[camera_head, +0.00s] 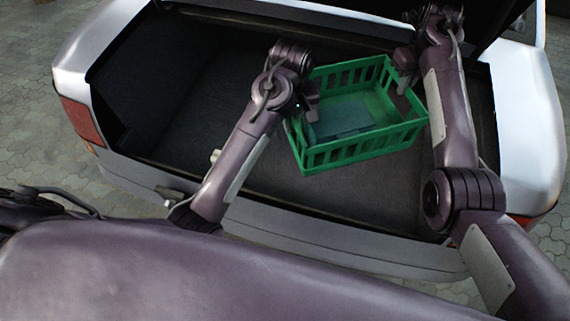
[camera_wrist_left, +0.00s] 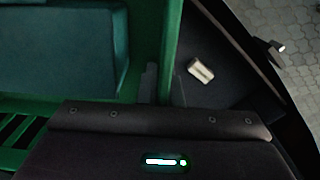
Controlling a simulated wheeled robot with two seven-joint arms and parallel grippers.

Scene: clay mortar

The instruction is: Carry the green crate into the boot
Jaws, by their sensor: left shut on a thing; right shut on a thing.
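The green crate (camera_head: 365,142) is a slatted open box, held a little tilted over the right part of the open boot (camera_head: 180,85). A flat teal thing (camera_head: 342,118) lies in it. My left gripper (camera_head: 308,102) is shut on the crate's left side. My right gripper (camera_head: 406,78) is shut on its right side near the back corner. I cannot tell whether the crate touches the boot floor.
The boot's left half is clear, dark carpet. The silver car's rear sill (camera_head: 300,222) runs in front, under my arms. The raised lid (camera_head: 370,18) hangs at the top. A small pale piece (camera_wrist_left: 200,70) shows on a dark surface beside the crate in the left wrist view.

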